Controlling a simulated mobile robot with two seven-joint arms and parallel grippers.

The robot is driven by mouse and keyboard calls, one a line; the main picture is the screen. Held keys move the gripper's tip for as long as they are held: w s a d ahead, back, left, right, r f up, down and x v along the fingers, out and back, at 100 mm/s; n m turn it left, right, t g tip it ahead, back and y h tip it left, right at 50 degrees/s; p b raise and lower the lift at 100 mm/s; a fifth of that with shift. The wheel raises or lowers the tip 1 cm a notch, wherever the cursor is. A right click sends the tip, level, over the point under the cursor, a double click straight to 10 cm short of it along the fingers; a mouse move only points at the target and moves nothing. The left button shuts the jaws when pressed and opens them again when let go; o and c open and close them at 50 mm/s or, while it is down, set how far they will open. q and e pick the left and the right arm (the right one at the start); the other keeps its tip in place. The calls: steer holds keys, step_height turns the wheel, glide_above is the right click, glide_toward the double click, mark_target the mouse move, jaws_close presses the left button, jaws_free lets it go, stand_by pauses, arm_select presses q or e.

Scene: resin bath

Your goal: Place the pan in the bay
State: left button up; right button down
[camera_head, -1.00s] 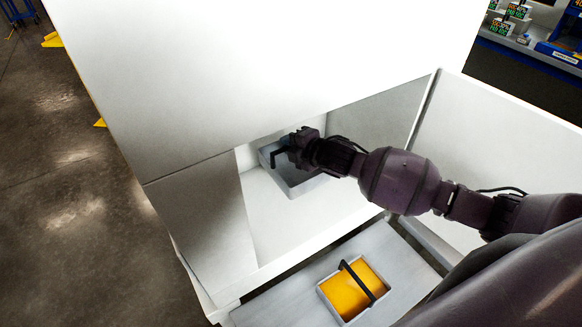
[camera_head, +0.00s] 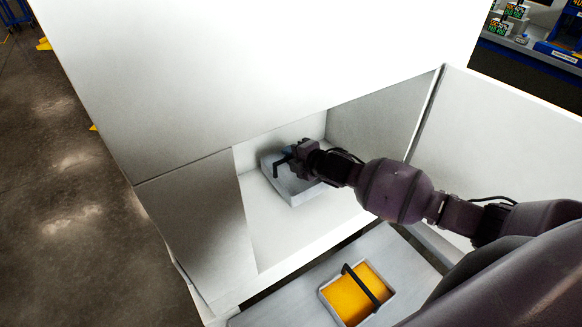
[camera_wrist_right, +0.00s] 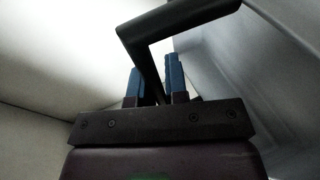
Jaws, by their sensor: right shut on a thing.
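The grey pan (camera_head: 297,196) with a black bar handle (camera_head: 280,170) is inside the open bay (camera_head: 262,235) of the white cabinet, in the head view. It looks roughly level, near the bay floor; I cannot tell whether it touches it. My right gripper (camera_head: 288,156) reaches in from the right and is shut on the handle. In the right wrist view the handle (camera_wrist_right: 180,20) passes between the blue fingers of my right gripper (camera_wrist_right: 155,86). The gripper hides part of the pan and its inside. My left gripper is not in view.
A second pan with yellow content (camera_head: 352,297) and a black handle sits on a grey surface (camera_head: 385,255) in front of the bay. White cabinet walls flank the opening, with a low front edge. Shelves with goods stand at the far upper right.

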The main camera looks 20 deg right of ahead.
mark_target(291, 176)
steer(key=shift+f+b, duration=1.5)
steer(key=shift+f, duration=0.3)
steer(key=shift+r, duration=0.1)
steer(key=c, duration=1.1)
jaws_free()
steer(key=shift+c, duration=0.2)
steer(key=shift+s, duration=0.1)
steer(key=v, duration=1.2)
steer(key=shift+p, duration=0.45)
